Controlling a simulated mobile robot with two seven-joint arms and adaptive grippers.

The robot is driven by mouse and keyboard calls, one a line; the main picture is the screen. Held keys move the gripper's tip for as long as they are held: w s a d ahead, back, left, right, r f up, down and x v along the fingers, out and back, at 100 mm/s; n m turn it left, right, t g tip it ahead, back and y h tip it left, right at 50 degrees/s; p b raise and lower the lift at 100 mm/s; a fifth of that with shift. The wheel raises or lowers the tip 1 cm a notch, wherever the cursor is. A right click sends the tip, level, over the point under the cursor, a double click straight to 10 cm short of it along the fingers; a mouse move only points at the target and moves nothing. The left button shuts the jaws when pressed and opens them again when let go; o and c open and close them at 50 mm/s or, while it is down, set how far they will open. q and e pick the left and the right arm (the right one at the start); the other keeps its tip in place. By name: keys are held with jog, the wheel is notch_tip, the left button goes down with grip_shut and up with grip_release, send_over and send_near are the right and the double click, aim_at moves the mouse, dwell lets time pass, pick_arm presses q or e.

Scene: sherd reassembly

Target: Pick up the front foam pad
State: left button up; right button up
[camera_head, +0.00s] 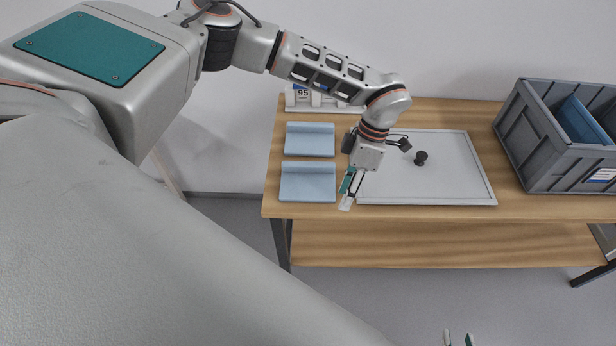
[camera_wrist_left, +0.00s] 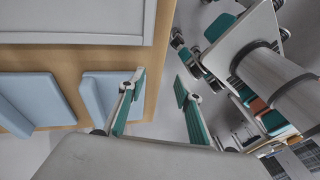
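The front foam pad (camera_head: 307,187) is light blue with a raised back edge and lies on the table's left side near the front edge. It also shows in the left wrist view (camera_wrist_left: 97,98). A similar rear pad (camera_head: 310,140) lies behind it and shows further left in the wrist view (camera_wrist_left: 30,103). My left gripper (camera_head: 350,187) is open and empty above the table's front area, just right of the front pad and apart from it. Its two fingers show spread in the wrist view (camera_wrist_left: 158,85). My right gripper (camera_head: 458,339) shows only its fingertips, spread apart, at the bottom edge.
A grey crate (camera_head: 540,150) with a blue item stands at the right. A white rack marked 95 (camera_head: 303,99) stands at the back. A lower shelf (camera_head: 440,245) runs below.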

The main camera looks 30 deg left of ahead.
aim_at(309, 163)
pick_arm(q)
jog(key=w+a+r+y, duration=0.1)
jog(key=w+a, duration=0.1)
jog(key=a, duration=0.1)
jog(key=w+a+r+y, duration=0.1)
jog(key=a+r, duration=0.1)
jog(key=a, duration=0.2)
jog(key=w+a+r+n+t+y, duration=0.1)
jog(key=w+a+r, duration=0.1)
jog(key=a, duration=0.1)
jog(key=shift+w+a+r, duration=0.2)
jog(key=shift+w+a, duration=0.1)
jog(key=shift+a, duration=0.1)
jog(key=x, duration=0.7)
jog(key=shift+w+a+f, duration=0.15)
jog(key=shift+w+f, duration=0.05)
jog(key=shift+w, duration=0.1)
jog(key=shift+c, duration=0.4)
grip_shut()
